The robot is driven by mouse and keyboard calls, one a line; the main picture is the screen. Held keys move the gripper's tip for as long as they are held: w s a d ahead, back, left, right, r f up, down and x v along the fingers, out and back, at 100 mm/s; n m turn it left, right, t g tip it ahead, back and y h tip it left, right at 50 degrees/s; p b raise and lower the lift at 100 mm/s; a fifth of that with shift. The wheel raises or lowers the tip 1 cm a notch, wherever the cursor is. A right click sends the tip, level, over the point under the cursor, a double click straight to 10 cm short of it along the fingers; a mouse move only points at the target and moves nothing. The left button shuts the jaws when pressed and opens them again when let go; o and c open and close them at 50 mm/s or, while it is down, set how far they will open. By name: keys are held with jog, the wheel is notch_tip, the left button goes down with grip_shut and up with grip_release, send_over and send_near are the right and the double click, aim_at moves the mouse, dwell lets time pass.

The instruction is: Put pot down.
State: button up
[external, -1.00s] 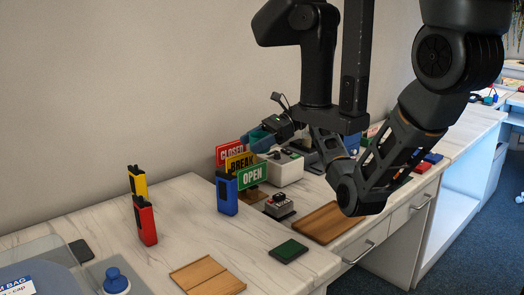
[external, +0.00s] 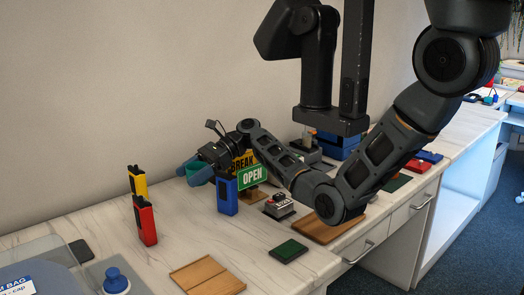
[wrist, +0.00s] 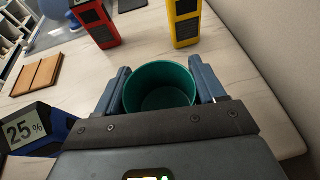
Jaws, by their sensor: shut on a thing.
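The pot (wrist: 160,88) is a round teal-green cup, open at the top and seemingly empty. In the wrist view my gripper (wrist: 161,84) has one blue finger on each side of it and is shut on it. In the external view my gripper (external: 194,171) is over the back of the counter, behind the blue device, and only a small part of the green pot (external: 193,166) shows between the fingers. The pot looks about upright. I cannot tell whether its base touches the counter.
A blue device (external: 227,194) stands close to my gripper; its 25% label (wrist: 25,131) shows in the wrist view. Red (external: 145,220) and yellow (external: 138,181) devices stand to the left. An OPEN sign (external: 252,177) is at right. Counter (external: 180,215) between is clear.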

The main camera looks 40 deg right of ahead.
aim_at(192, 199)
jog(key=shift+w+a+f, duration=0.15)
jog(key=shift+a+f, duration=0.2)
jog(key=shift+a, duration=0.1)
jog(key=shift+f, duration=1.9)
jog(key=shift+f, duration=0.1)
jog(key=o, duration=1)
jog(key=shift+o, duration=0.2)
jog(key=shift+d, duration=0.25)
jog(key=v, duration=1.1)
jog(key=shift+d+r, duration=0.25)
jog(key=shift+r, duration=0.05)
